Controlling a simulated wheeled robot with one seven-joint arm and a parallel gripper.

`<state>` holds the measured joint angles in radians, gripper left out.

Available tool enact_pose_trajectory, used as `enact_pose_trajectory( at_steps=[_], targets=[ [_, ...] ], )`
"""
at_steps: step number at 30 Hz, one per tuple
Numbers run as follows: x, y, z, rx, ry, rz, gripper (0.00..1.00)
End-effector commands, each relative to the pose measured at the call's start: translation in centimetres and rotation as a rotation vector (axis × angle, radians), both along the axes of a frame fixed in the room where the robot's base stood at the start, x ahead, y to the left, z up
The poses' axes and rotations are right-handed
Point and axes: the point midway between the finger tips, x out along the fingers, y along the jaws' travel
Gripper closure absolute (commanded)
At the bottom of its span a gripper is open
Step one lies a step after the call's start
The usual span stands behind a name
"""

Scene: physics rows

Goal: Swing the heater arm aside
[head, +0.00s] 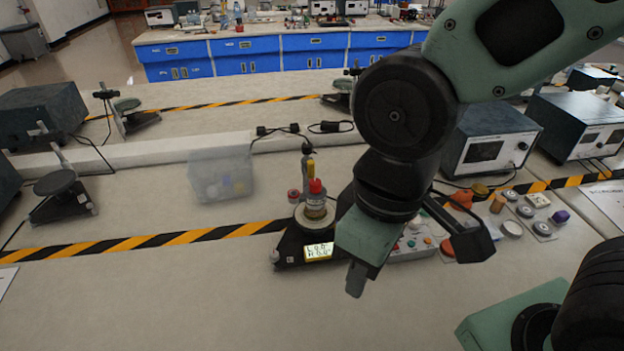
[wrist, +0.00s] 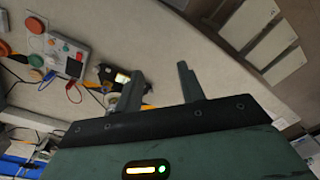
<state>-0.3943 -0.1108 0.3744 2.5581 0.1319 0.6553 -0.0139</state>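A dark instrument (head: 290,250) with a lit yellow display sits on the bench in the head view. A small bottle (head: 315,208) with a red cap stands on its pale round plate. A thin upright part with yellow on it (head: 310,165) rises behind the bottle; I cannot tell whether it is the heater arm. My gripper (head: 360,280) is just right of and nearer than the instrument, pointing down, and my arm hides the instrument's right side. In the wrist view my gripper (wrist: 157,76) has its fingers apart with nothing between them. The instrument (wrist: 112,76) shows partly behind the left finger.
A control box with buttons (head: 412,247) stands right of the instrument, and a translucent bin (head: 220,176) stands to its back left. Coloured discs and knobs (head: 512,228) lie farther right. A grey box (head: 488,140) stands behind. The front left bench is clear.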

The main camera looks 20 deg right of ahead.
Motion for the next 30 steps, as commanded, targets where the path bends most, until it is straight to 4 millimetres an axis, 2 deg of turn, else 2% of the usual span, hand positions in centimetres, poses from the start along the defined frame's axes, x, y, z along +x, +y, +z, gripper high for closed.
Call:
enact_pose_trajectory(
  at_steps=[2,5,8,11,15,18,21,25,30],
  targets=[
    [0.9,0.4,0.4,0.002,0.002,0.015,0.60],
    [3.9,1.7,1.5,0.009,0.004,0.072,0.60],
    [9.2,3.1,3.0,0.015,0.006,0.173,0.60],
    [15.8,3.6,4.1,0.015,0.002,0.286,0.60],
    [25.0,2.3,4.8,0.003,-0.008,0.428,0.60],
    [30.4,0.3,4.7,-0.014,-0.013,0.510,0.60],
    [34.2,-1.7,4.4,-0.030,-0.014,0.569,0.60],
    [36.9,-3.5,4.1,-0.044,-0.014,0.613,0.60],
    [37.6,-4.1,3.2,-0.050,-0.013,0.628,0.60]
  ],
)
